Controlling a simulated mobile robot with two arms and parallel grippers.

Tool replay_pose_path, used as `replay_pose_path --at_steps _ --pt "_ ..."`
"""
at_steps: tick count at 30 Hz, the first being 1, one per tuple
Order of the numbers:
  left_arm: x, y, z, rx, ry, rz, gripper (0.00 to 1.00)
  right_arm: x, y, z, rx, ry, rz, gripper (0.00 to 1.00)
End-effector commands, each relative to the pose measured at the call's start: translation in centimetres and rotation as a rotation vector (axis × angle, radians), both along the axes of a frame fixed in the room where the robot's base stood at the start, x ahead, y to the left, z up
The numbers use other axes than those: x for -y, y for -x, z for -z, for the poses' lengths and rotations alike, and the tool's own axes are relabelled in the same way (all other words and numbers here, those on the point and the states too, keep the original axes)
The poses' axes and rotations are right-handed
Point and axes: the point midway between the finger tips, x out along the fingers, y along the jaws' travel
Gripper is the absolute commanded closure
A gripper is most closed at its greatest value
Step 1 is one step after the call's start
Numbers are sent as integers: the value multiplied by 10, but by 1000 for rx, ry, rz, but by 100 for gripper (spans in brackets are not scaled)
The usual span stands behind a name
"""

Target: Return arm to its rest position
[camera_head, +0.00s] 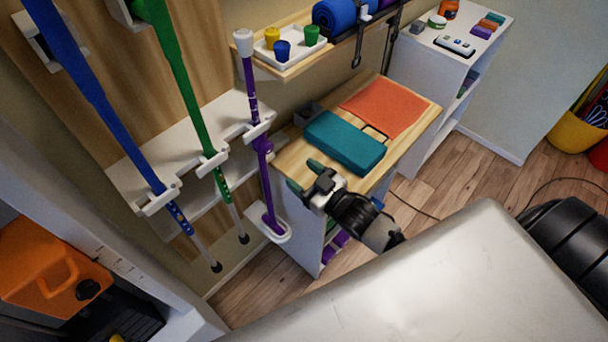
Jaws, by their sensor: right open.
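My right gripper (303,175) shows near the middle of the head view, at the end of my black and grey right arm. Its two dark green fingertips are apart and nothing is seen between them. It is in front of the wooden-topped shelf unit (294,160), close to the near edge of a teal block (345,143). I cannot tell whether it touches the unit. The purple stick (262,150) stands upright to its left, apart from the fingers. My left gripper is not in view.
A blue stick (105,108) and a green stick (182,85) hang in white wall holders at left. An orange mat (388,107) lies behind the teal block. A wooden shelf (285,68) bears a white tray with small cups. Open wood floor (478,180) lies right.

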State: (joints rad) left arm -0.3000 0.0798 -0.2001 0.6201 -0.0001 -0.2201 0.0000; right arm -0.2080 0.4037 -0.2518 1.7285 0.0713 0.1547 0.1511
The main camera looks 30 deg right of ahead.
Motion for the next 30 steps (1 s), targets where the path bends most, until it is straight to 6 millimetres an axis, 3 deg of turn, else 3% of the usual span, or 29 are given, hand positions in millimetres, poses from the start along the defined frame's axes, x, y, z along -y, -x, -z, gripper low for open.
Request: replay_pose_path --at_steps 10,14,17,21,23,26,30 --pt "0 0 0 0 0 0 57 0 0 2 -4 0 1 38" --pt "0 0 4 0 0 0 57 5 3 34 -67 16 26 38" --pt "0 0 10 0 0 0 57 15 13 90 -187 47 69 38" --pt "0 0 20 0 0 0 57 30 48 188 -411 104 134 38" --pt "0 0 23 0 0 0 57 35 68 226 -507 127 156 38" --pt "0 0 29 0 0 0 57 40 109 287 -668 166 185 38" --pt "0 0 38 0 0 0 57 41 184 364 -907 219 209 38"
